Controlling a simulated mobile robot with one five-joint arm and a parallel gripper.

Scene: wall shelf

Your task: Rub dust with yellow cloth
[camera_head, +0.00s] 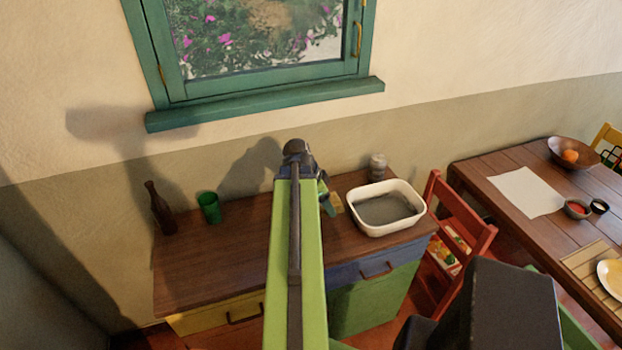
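My lime-green arm reaches over the brown cabinet top (215,262). My gripper (326,196) is at its far end, mostly hidden behind the dark wrist joint. I cannot see both fingers or tell whether they are open or shut. A small tan-yellow thing (337,203) shows just right of the gripper. It may be the yellow cloth, and I cannot tell whether it is held or lying on the top. A small teal piece is beside it. I cannot make out any clear patch of dust.
A white basin (356,222) with grey contents stands at the cabinet's right, a jar (377,167) behind it. The front left top is clear. A red chair (461,222) and dining table (490,164) are right.

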